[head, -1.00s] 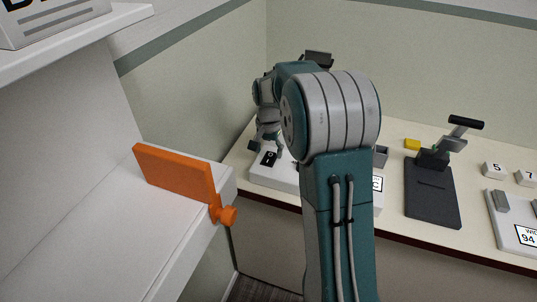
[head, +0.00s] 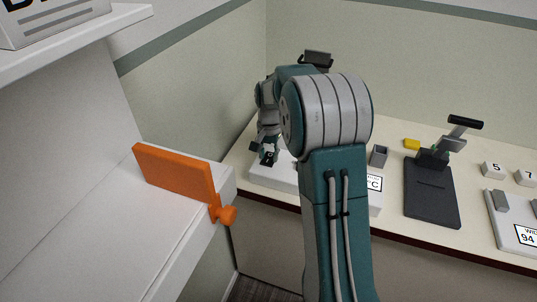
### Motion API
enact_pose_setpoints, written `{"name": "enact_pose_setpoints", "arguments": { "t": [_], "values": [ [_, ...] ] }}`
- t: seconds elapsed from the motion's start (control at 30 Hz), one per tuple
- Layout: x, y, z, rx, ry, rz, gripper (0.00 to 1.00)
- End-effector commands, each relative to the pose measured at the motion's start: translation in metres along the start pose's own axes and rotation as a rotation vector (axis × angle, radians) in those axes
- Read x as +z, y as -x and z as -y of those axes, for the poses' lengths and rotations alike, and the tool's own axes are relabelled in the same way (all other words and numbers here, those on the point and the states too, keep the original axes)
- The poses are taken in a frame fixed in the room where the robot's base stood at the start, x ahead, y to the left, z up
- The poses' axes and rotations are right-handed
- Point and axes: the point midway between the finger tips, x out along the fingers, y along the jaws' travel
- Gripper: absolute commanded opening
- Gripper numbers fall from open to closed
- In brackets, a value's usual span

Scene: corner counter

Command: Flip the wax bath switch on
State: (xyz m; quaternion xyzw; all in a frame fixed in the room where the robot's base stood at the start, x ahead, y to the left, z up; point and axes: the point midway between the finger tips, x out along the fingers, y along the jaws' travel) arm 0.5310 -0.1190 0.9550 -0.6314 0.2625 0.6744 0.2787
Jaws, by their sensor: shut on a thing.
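The wax bath (head: 275,176) is a low white box at the left end of the counter; a label ending in "C" (head: 374,184) shows right of my arm. Its black rocker switch (head: 269,160), with a white mark, is on the box's left top. My gripper (head: 263,153) is over the switch, its dark fingertips down at the switch and closed on it. The fingers are small here and partly cover the switch, so its tilt is hard to read. My arm hides the middle of the box.
An orange clamp-like block (head: 178,176) stands on the white shelf (head: 80,225) at the left. A black press with a lever (head: 432,190), a yellow block (head: 412,144), a grey open holder (head: 379,156) and numbered white blocks (head: 493,170) lie to the right.

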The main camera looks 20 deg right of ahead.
Motion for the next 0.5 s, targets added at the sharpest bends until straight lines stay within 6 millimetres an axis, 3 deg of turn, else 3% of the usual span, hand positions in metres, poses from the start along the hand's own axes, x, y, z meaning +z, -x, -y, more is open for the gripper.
{"name": "enact_pose_setpoints", "arguments": {
  "t": [0.23, 0.5],
  "values": [
    [-0.0035, -0.0029, 0.0006, -0.001, -0.001, 0.154, 0.00],
    [-0.0034, -0.0022, 0.0005, -0.002, 0.002, 0.197, 0.00]
  ]
}}
